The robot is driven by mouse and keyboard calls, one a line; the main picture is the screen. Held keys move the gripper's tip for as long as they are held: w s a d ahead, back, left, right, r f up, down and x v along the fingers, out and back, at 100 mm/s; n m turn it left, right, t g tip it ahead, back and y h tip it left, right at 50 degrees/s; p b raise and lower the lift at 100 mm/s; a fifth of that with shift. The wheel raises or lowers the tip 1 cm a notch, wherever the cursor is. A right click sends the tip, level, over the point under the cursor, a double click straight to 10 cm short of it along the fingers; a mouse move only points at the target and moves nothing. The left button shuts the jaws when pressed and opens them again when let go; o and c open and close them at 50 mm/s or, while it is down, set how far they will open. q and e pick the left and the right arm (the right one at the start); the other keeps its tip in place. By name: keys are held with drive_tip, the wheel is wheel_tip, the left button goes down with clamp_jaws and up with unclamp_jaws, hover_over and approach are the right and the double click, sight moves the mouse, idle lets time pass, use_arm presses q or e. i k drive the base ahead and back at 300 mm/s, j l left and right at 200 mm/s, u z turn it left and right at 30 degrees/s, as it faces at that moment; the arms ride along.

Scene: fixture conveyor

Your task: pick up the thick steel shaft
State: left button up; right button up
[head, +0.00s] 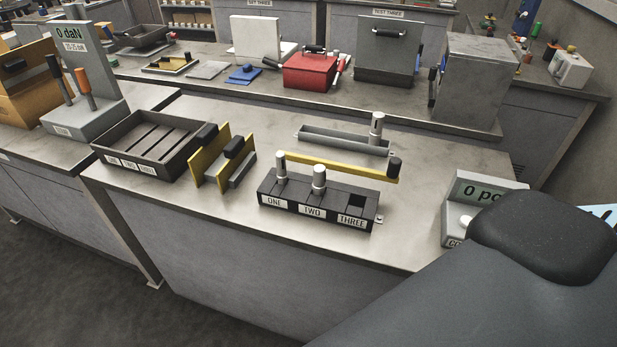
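Three steel shafts show in the head view. One shaft (281,166) stands upright in the part of the black block (300,218) labelled ONE. Another shaft (319,179) stands upright at TWO and looks thicker than the one at ONE. A third steel shaft (377,126) stands upright at the right end of the long grey tray (335,142) behind the block. I cannot tell for certain which is the thick one. The square opening at THREE looks empty. Neither of my grippers is in view.
A yellow bar (345,170) with a black knob runs behind the block's shafts. Yellow plates with black handles (208,165) and a dark divided tray (108,163) stand to the left. A grey counter display (480,187) stands right. The bench front (225,205) is clear.

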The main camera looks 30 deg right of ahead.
sight(375, 134)
drive_tip(key=z, duration=1.4)
